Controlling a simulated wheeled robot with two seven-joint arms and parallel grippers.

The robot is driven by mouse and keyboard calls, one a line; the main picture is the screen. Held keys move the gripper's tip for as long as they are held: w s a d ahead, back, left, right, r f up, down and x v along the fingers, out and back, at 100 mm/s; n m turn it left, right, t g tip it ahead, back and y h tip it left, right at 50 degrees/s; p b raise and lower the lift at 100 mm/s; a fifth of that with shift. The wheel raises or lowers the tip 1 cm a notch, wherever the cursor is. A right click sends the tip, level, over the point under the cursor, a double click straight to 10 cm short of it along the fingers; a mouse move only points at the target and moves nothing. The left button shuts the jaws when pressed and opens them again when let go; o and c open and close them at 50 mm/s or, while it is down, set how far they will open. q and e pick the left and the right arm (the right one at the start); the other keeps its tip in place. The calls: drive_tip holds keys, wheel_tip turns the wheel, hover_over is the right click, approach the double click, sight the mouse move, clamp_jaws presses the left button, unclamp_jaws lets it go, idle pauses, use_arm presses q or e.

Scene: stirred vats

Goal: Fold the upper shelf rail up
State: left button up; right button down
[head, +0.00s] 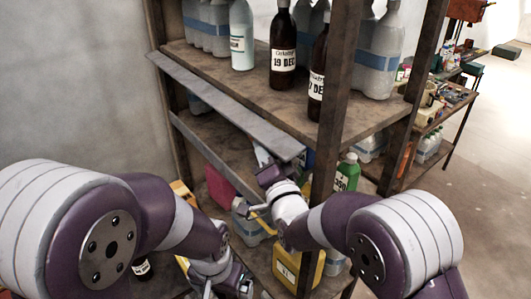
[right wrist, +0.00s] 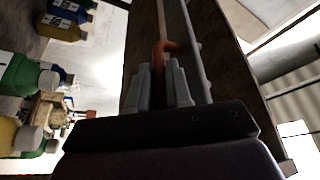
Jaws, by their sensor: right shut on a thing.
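The upper shelf rail (head: 220,103) is a long grey strip along the front edge of the upper shelf (head: 235,80). It lies folded out, with its broad face turned upward. My right gripper (head: 264,160) is under the rail near its right end. In the right wrist view its fingers (right wrist: 164,85) are shut on a curved orange-brown piece (right wrist: 160,58) beside the rail's grey strip (right wrist: 196,45). My left gripper (head: 235,280) is low at the bottom middle, apart from the rail, and its fingers are too small to read.
Dark bottles (head: 284,50), a white bottle (head: 241,35) and packs of clear bottles (head: 380,55) stand on the upper shelf. A lower rail (head: 205,145) runs beneath. A dark post (head: 335,100) rises right of my right gripper. A yellow jug (head: 288,268) and green bottle (head: 347,172) stand lower.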

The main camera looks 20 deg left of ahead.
sight(256, 140)
drive_tip(key=r+m+b, duration=0.1)
drive_tip(key=m, duration=0.1)
drive_tip(key=s+m+h+b, duration=0.1)
drive_tip(key=m+b, duration=0.1)
drive_tip(key=a+r+m+g+h+b, duration=0.1)
drive_tip(key=m+b, duration=0.1)
drive_tip(key=shift+s+a+r+m, duration=0.1)
drive_tip(key=shift+s+r+m, duration=0.2)
drive_tip(key=shift+r+m, duration=0.1)
drive_tip(key=shift+s+a+r+m+g+h, duration=0.1)
drive_tip(key=shift+r+m+g+h, duration=0.35)
drive_tip(key=shift+m, duration=0.45)
wheel_tip(256, 140, up, 2)
drive_tip(key=shift+m+g, duration=0.45)
drive_tip(key=shift+m, duration=0.65)
drive_tip(key=shift+r+m+g+p, duration=0.6)
drive_tip(key=shift+r+m+p, duration=0.15)
drive_tip(key=shift+m+p, duration=0.3)
drive_tip(key=shift+w+d+r+m+g+p, duration=0.35)
drive_tip(key=shift+r+m+g+p, duration=0.15)
drive_tip(key=shift+m+p, duration=0.4)
drive_tip(key=shift+w+d+r+m+g+y+p, duration=0.2)
drive_tip(key=shift+w+r+m+g+y+p, duration=0.1)
drive_tip(key=shift+m+g+p, duration=0.5)
drive_tip(key=shift+m, duration=0.25)
